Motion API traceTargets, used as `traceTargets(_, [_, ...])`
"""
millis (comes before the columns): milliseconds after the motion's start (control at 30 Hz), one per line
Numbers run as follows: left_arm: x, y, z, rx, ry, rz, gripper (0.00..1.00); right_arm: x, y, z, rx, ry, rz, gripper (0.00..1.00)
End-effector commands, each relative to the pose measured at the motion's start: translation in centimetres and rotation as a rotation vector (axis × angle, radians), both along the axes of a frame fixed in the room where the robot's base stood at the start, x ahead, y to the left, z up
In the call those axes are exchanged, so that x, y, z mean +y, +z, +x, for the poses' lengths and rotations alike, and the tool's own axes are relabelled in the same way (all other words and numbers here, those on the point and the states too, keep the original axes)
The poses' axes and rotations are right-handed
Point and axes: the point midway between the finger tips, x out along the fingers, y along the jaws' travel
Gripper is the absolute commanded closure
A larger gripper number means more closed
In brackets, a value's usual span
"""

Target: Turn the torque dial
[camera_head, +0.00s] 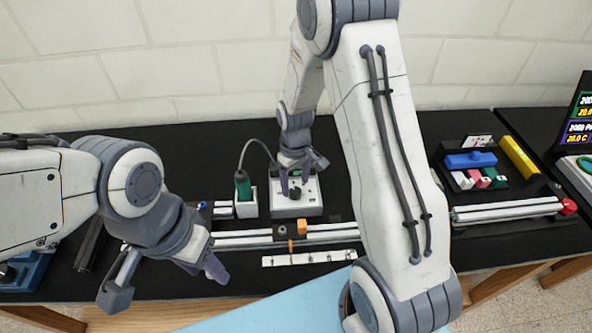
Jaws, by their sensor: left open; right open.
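A white control box (310,205) stands on the black bench mat, with a small display on its upper part. A dark round knob (295,192), which looks like the torque dial, sits on its top face. My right gripper (303,174) is open and points down at the box, its fingers just above and around the knob's area. Whether a finger touches the knob I cannot tell. The gripper partly hides the display. My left gripper (166,285) is open and empty at the left front of the bench, well apart from the box.
Aluminium extrusions (245,241) and a white strip (310,258) lie in front. A black tray (478,175) of coloured parts is at the right. My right arm hides the middle right.

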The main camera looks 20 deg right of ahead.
Motion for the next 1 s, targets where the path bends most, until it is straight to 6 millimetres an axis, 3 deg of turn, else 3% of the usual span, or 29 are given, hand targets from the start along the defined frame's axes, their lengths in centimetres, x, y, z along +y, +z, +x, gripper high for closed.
traceTargets(200, [0.0,-1.2,0.0,0.0,0.002,0.0,0.5,0.0,4.3,0.1,-0.006,0.0,0.0,0.29])
traceTargets(400, [0.0,-1.6,0.0,0.0,0.003,0.0,0.5,0.0,6.9,0.1,-0.002,-0.001,0.0,0.29])
traceTargets(1000, [0.0,-1.7,0.0,0.0,0.002,0.0,0.5,0.1,7.6,-0.1,0.0,0.001,0.0,0.29])
